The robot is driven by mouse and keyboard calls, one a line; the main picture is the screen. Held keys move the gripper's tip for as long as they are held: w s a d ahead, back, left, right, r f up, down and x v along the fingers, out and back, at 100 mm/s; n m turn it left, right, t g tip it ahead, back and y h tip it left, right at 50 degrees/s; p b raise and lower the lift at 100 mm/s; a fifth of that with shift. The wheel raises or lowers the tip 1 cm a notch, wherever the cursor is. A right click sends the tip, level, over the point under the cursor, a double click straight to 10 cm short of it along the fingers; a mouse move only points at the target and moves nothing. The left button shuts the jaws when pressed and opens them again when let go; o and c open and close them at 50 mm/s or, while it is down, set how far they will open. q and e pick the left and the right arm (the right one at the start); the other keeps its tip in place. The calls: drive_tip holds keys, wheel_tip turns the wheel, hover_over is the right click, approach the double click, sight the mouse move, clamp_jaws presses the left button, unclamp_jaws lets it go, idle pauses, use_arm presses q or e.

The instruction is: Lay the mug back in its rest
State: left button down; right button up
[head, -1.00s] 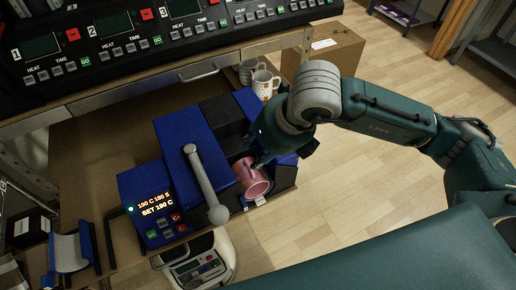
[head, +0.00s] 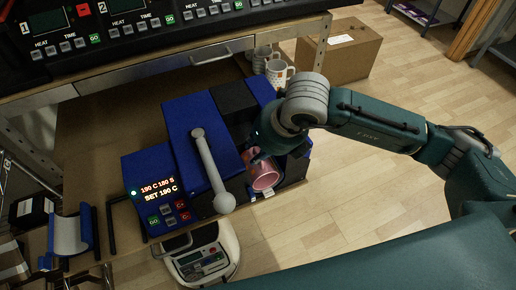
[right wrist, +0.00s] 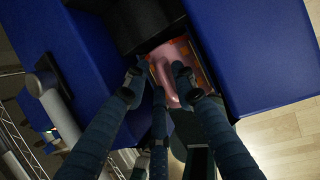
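The pink mug (head: 264,178) lies on its side at the right part of the blue press (head: 188,125), its open end facing the front. In the right wrist view the pink mug (right wrist: 166,78) shows partly, in a dark recess between blue blocks. My right gripper (right wrist: 158,78) has its dark fingers at the mug, one by its left edge and one over its right part. In the head view the right gripper (head: 262,148) reaches the mug from behind and right. The frames do not show whether the fingers grip it. My left gripper is out of view.
The press's grey lever (head: 213,168) stands left of the mug, and its control box (head: 150,180) farther left. A curved blue-and-white piece (head: 70,236) sits at left. White patterned mugs (head: 277,72) and a cardboard box (head: 340,50) stand behind.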

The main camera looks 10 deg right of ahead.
clamp_jaws()
drive_tip(key=shift+r, duration=0.15)
drive_tip(key=shift+b, duration=0.3)
